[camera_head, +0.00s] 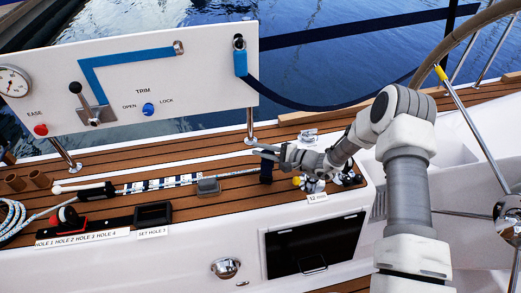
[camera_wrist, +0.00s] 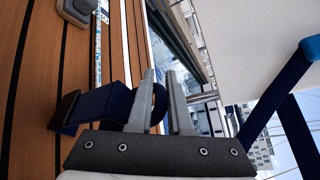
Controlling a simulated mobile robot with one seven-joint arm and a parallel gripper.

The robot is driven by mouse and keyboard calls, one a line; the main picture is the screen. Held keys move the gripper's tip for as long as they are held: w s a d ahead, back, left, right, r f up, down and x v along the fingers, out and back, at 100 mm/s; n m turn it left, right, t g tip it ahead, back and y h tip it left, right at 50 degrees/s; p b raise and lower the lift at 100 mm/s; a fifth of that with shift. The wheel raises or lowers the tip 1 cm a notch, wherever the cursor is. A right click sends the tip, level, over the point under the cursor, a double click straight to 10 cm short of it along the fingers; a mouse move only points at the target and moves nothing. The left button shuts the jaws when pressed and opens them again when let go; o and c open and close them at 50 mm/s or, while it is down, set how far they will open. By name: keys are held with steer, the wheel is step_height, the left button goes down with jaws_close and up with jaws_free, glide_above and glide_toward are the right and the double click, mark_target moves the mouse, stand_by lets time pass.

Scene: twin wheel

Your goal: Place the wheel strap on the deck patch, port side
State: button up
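The wheel strap (camera_head: 266,171) looks like a short dark navy band at the tip of my gripper (camera_head: 256,150), reaching down toward the teak deck. In the wrist view the navy strap (camera_wrist: 98,106) extends to the deck side of my gripper (camera_wrist: 163,74), and a loop of it shows between the two fingers. The fingers stand a little apart with the strap between them, and their tips reach past it. Whether the strap touches the deck is unclear.
A grey block (camera_head: 208,186) and a rope (camera_head: 237,175) lie on the deck left of my gripper. A white trim panel (camera_head: 130,78) stands behind. Small fittings (camera_head: 309,184) sit right of the strap. The steering wheel (camera_head: 462,45) is at upper right.

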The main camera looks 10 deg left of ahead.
steer(key=o, duration=0.3)
steer(key=shift+o, duration=0.2)
steer(key=p+v, duration=0.3)
steer(key=v, duration=0.9)
steer(key=s+d+r+n+g+h, duration=0.1)
steer(key=s+r+n+g+h, duration=0.25)
steer(key=r, duration=0.65)
steer(key=s+d+r+n+g+h, duration=0.15)
steer(key=s+r+n, duration=0.25)
steer(key=s+r, duration=0.4)
steer(key=s+d+r+n+t+h, duration=0.2)
steer(key=s+d+r+t+h, duration=0.4)
steer(key=s+d+r+h, duration=0.4)
steer(key=s+d+r, duration=0.4)
steer(key=s+d, duration=0.1)
steer(key=s, duration=0.1)
steer(key=shift+d+r, duration=0.2)
steer(key=shift+d, duration=0.1)
